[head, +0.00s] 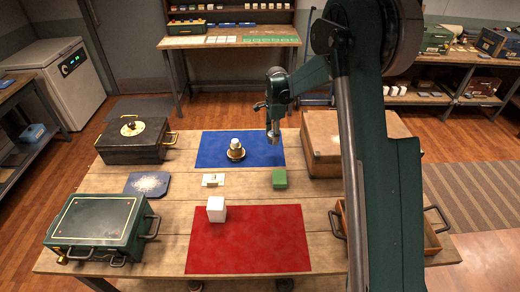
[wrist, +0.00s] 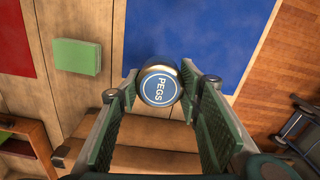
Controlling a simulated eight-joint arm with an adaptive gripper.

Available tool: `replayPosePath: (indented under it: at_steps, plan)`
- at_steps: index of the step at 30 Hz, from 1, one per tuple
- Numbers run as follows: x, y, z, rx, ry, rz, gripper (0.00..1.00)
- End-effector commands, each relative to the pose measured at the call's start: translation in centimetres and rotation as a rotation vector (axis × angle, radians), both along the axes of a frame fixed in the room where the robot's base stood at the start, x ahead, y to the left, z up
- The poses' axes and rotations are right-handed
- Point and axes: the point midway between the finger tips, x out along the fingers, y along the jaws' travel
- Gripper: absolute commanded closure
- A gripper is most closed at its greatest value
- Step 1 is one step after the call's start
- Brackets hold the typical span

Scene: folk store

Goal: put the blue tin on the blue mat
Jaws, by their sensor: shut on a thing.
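In the head view, my gripper (head: 273,135) hangs over the right part of the blue mat (head: 212,148), and the tin shows only small there. The blue mat also fills the upper middle of the wrist view (wrist: 200,30). I cannot tell exactly how high the tin is above the table.
A small brass-based object (head: 236,153) stands on the mat's middle. A green block (head: 280,179), a white card (head: 213,180) and a white block (head: 216,210) are in front. A wooden box (head: 322,150) stands close on the right. The mat's left part is clear.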

Motion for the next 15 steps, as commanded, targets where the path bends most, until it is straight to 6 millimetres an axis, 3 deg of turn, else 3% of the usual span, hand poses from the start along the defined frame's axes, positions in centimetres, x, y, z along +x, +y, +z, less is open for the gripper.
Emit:
replayPosePath:
  at_steps: [9, 15]
  plan:
    - [0.0, 0.0, -4.3, 0.000, 0.000, 0.000, 0.80]
    - [0.0, 0.0, -5.2, 0.000, 0.000, 0.000, 0.80]
